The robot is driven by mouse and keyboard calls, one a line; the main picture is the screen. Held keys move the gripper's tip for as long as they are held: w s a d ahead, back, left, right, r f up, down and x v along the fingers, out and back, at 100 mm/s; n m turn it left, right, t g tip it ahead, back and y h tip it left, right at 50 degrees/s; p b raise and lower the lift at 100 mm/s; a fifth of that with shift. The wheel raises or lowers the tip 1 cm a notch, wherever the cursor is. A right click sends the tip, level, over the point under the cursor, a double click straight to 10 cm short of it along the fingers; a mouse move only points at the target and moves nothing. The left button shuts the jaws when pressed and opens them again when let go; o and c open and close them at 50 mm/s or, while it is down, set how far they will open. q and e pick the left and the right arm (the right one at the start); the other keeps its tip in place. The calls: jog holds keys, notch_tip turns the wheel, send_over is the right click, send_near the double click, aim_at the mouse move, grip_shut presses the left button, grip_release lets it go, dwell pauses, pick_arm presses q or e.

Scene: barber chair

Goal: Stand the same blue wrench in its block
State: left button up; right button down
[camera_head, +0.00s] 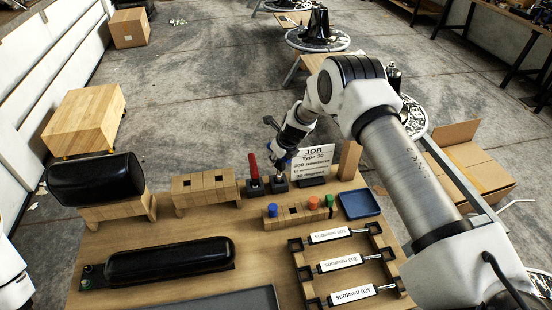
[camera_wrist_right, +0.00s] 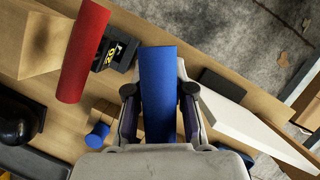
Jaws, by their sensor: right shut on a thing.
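My right gripper (camera_head: 284,158) is above the back of the workbench. In the right wrist view its fingers (camera_wrist_right: 158,105) are shut on the blue wrench (camera_wrist_right: 158,90), gripping its blue handle from both sides. In the head view, a dark block (camera_head: 279,186) is just below the gripper. The wrench's lower end is hidden, so I cannot tell whether it is in the block. The red wrench (camera_head: 253,166) stands upright in the neighbouring dark block (camera_head: 256,188), to the left; its red handle also shows in the right wrist view (camera_wrist_right: 82,52). My left gripper is out of view.
A white job sign (camera_head: 312,160) stands close right of the gripper. In front are a wooden peg block (camera_head: 290,216) with coloured pegs, a blue tray (camera_head: 360,204) and a rack of labelled wrenches (camera_head: 345,263). Wooden blocks (camera_head: 205,189) and black cushions (camera_head: 170,262) lie left.

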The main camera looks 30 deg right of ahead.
jog(key=shift+r, duration=0.1)
jog(key=shift+f+b, duration=1)
jog(key=shift+f, duration=0.95)
dwell(0.5)
jog(key=c, duration=0.9)
grip_release()
